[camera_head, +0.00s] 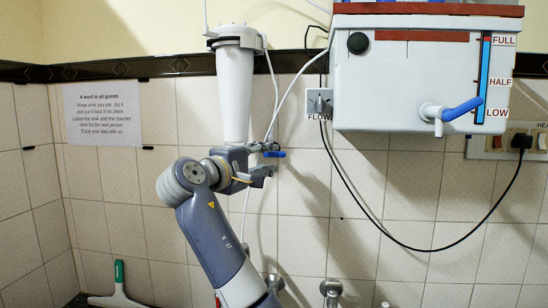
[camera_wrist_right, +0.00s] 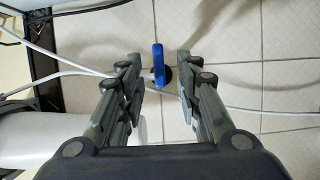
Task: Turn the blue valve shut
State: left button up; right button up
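The blue valve (camera_head: 274,154) is a small blue lever on the thin tubing to the right of the white filter cylinder (camera_head: 235,92). My right gripper (camera_head: 271,160) is at the valve, below the filter, its fingers pointing right. In the wrist view the fingers of my right gripper (camera_wrist_right: 161,63) are apart, and the blue lever (camera_wrist_right: 158,66) stands upright between their tips with a gap on each side. My left gripper is not in view.
A white tank (camera_head: 400,95) with a blue-handled tap (camera_head: 462,109) hangs at the right. White tubing (camera_head: 291,92) and a black cable (camera_head: 375,218) run along the tiled wall. A FLOW switch (camera_head: 319,103) is right of the valve. Metal taps (camera_head: 331,291) are below.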

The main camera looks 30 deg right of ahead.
jog(key=v, duration=0.6)
jog(key=shift+d, duration=0.1)
